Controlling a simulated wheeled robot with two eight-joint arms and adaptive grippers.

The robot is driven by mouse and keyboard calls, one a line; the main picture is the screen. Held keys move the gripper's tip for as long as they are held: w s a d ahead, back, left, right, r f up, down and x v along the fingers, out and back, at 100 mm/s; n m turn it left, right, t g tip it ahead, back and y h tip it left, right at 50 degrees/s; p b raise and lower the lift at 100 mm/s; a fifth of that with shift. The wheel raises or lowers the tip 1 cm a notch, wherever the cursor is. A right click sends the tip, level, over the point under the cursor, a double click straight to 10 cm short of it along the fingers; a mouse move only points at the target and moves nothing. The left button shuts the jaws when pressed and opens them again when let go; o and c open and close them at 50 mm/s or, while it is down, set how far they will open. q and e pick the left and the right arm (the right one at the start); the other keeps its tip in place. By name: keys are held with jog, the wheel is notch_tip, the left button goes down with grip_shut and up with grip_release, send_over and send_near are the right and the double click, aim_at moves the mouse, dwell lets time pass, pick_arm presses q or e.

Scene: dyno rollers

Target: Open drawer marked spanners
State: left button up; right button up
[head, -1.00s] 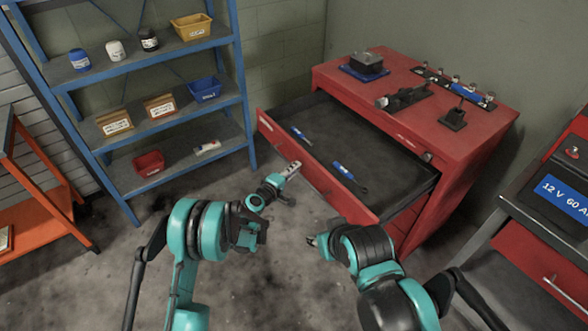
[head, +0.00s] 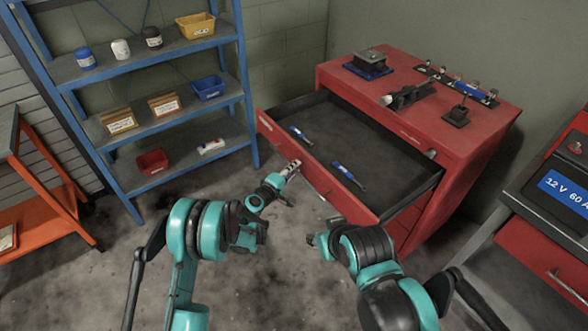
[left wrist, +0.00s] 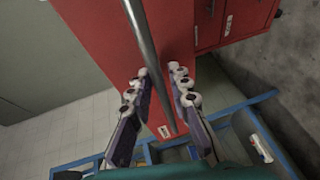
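The top drawer (head: 330,178) of the red tool chest (head: 460,140) stands pulled far out. Two blue-handled tools (head: 345,172) lie in it. A pale label (head: 265,124) sits at the left of its front, too small to read. My left gripper (head: 292,168) is at the outer side of the drawer front. In the left wrist view, its fingers (left wrist: 163,100) are apart, with a grey handle bar (left wrist: 148,55) running between them and gaps on both sides. My right gripper (head: 315,240) is low in front of the chest, holding nothing visible; its finger opening is unclear.
A blue shelf (head: 170,52) with bins and jars stands at the left. Small parts and a vise-like tool (head: 408,97) sit on the chest top. The floor in front is clear.

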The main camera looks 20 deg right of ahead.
pick_arm(q)
jog(key=v, duration=1.2)
jog(key=shift+r, duration=0.1)
jog(key=s+a+r+m+g+y, duration=0.2)
jog(key=s+a+r+m+y, duration=0.4)
jog(key=a+r, duration=0.65)
jog(key=s+a+g+y, duration=0.1)
jog(key=s+a+y, duration=0.2)
jog(key=s+a, duration=0.5)
jog(key=s+a+m+g+y, duration=0.1)
jog(key=s+a+y, duration=0.1)
jog(key=s+a, duration=0.7)
jog(key=s+r, duration=0.1)
jog(key=s, duration=0.5)
jog(key=shift+a+m+y, duration=0.15)
jog(key=shift+m+y, duration=0.15)
jog(key=shift+y, duration=0.1)
